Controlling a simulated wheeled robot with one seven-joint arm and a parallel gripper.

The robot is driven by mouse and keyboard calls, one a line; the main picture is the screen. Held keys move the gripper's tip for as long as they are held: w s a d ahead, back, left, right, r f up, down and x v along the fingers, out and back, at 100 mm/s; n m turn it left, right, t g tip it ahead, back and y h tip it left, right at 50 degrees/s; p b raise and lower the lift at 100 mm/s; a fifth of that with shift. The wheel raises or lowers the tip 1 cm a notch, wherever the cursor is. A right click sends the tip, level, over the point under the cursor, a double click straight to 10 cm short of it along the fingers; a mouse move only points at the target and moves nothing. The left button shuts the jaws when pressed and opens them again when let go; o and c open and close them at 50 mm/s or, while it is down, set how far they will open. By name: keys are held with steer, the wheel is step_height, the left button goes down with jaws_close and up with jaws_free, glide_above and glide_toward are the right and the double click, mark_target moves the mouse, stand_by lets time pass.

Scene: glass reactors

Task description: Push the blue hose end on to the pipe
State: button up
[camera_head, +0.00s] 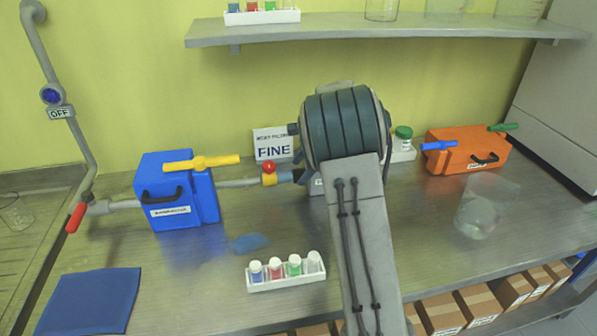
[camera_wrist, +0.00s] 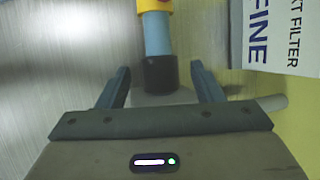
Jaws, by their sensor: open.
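The blue hose end (camera_wrist: 158,35) runs from a yellow fitting (camera_wrist: 155,5) to a black collar (camera_wrist: 158,73) in the wrist view. In the head view the short blue piece (camera_head: 285,177) shows just left of my wrist, beside the yellow fitting with a red knob (camera_head: 268,167). My gripper (camera_wrist: 160,68) is open, with one finger on each side of the black collar and gaps visible. A grey part lies below the collar, between the fingers. A grey pipe (camera_head: 238,183) runs from the blue box to the yellow fitting. My wrist hides the gripper in the head view.
A blue box with a yellow handle (camera_head: 178,190) stands left. A FINE sign (camera_head: 273,144) stands close behind the fitting. A white vial rack (camera_head: 287,272) is in front. An orange box (camera_head: 467,150) and glass beaker (camera_head: 483,210) stand right.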

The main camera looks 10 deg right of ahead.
steer(key=shift+x, duration=1.1)
